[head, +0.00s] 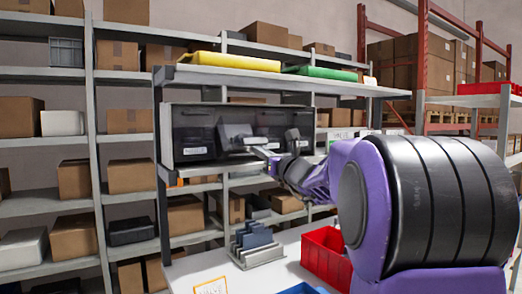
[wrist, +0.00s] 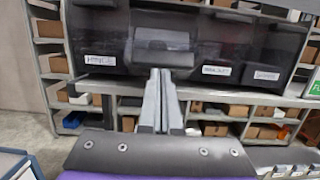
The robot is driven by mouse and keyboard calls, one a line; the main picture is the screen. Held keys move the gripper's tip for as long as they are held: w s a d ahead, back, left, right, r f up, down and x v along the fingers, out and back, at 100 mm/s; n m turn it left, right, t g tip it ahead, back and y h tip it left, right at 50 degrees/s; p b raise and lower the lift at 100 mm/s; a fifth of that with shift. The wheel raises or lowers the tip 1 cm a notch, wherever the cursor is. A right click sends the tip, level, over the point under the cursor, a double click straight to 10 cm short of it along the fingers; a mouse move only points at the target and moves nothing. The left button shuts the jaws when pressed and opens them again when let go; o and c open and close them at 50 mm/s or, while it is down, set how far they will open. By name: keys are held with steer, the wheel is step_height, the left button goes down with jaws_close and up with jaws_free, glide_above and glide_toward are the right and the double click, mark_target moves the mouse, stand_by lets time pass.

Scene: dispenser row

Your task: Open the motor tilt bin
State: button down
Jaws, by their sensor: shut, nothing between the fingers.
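Contact cannot be told.
A yellow bin (head: 230,62) and a green bin (head: 320,73) lie on the shelf above. Below, a grey stepped holder (head: 257,245) and a red bin (head: 325,255) stand on the white worktop. Shelves with cardboard boxes stand behind.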

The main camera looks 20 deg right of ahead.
steer(key=shift+w+r+g+p, duration=0.1)
steer(key=shift+r+g+p, duration=0.2)
steer(key=shift+r+p, duration=0.6)
steer(key=shift+w+r, duration=0.3)
steer(key=shift+r, duration=0.2)
steer(key=shift+f, duration=0.15)
